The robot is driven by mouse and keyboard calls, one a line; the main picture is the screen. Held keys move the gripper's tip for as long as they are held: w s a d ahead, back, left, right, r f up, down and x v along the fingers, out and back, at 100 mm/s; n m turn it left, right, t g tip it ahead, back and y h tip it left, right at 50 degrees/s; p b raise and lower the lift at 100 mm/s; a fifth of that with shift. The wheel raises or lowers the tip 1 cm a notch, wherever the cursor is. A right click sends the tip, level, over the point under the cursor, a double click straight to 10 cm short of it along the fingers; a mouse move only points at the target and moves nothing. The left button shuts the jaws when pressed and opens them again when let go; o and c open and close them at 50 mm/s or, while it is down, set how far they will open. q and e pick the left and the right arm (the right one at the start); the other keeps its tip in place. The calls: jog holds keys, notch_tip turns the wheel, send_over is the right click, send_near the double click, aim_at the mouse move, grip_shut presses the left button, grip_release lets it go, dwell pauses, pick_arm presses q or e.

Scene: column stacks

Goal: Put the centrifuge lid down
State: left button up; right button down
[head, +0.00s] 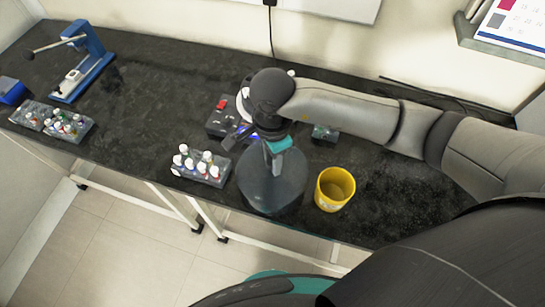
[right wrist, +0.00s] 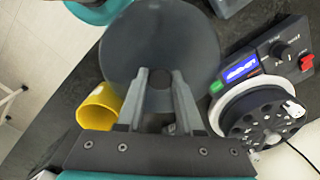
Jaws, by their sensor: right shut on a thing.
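The centrifuge lid is a round, dark grey disc (head: 275,190) in front of the centrifuge, towards the bench's front edge. My right gripper (head: 272,163) is shut on the lid's middle from above. In the right wrist view the fingers (right wrist: 160,80) close on the centre of the lid (right wrist: 125,50). I cannot tell whether the lid touches the bench. The open centrifuge (head: 217,126) stands behind, partly hidden by my arm. Its display, knob and red switch show in the right wrist view (right wrist: 270,65), with the bare rotor (right wrist: 258,118). My left gripper is not in view.
A yellow cup (head: 322,200) stands close to the lid's right. A rack of white-capped vials (head: 210,180) is close to its left. A small grey box (head: 326,134) sits behind. Dark bench (head: 140,110) between is clear.

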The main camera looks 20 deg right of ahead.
jog(key=c, duration=1)
grip_release()
jog(key=shift+f, duration=0.15)
jog(key=o, duration=0.5)
jog(key=shift+c, duration=0.2)
jog(key=shift+r, duration=0.2)
notch_tip(320, 180, up, 12)
jog(key=shift+p, duration=0.35)
jog(key=shift+s, duration=0.1)
